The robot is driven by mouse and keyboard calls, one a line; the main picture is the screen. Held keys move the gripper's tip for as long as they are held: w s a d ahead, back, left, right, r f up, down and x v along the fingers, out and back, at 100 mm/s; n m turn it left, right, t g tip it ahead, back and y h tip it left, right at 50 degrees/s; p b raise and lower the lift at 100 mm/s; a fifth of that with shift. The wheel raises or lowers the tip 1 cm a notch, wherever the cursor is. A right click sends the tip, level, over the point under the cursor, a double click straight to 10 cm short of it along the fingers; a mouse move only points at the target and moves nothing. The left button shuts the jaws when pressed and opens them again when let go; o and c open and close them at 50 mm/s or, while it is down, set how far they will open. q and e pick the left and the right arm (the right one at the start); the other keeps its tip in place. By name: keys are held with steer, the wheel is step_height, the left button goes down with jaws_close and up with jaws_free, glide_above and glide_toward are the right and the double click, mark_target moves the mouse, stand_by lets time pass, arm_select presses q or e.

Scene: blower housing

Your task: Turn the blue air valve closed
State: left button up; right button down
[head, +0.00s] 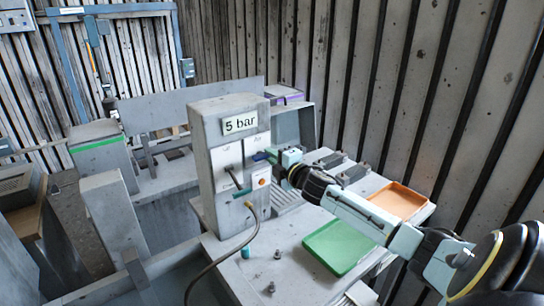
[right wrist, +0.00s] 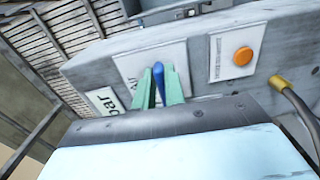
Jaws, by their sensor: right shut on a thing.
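The blue air valve handle (right wrist: 159,88) stands out from a white plate on the grey housing (right wrist: 85,70). My right gripper (right wrist: 160,92) has its green fingers on both sides of the handle and is shut on it. In the head view, my right gripper (head: 270,155) reaches in from the right to the front of the grey housing (head: 202,130), which carries a "5 bar" sign (head: 240,123). There the handle is mostly hidden by the fingers. My left gripper is not in view.
An orange button (head: 262,182) sits below the gripper, and a brass-ended hose (head: 247,228) hangs from the housing. A dark lever (head: 234,179) is to the left. A green tray (head: 338,246) and an orange tray (head: 398,199) lie on the bench.

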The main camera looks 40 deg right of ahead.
stand_by(0.3)
steer(key=c, duration=1.5)
jaws_free()
steer(key=shift+o, duration=0.2)
steer(key=s+a+b, duration=0.1)
steer(key=s, duration=1.2)
steer(key=shift+s+a, duration=0.2)
steer(key=shift+a, duration=0.05)
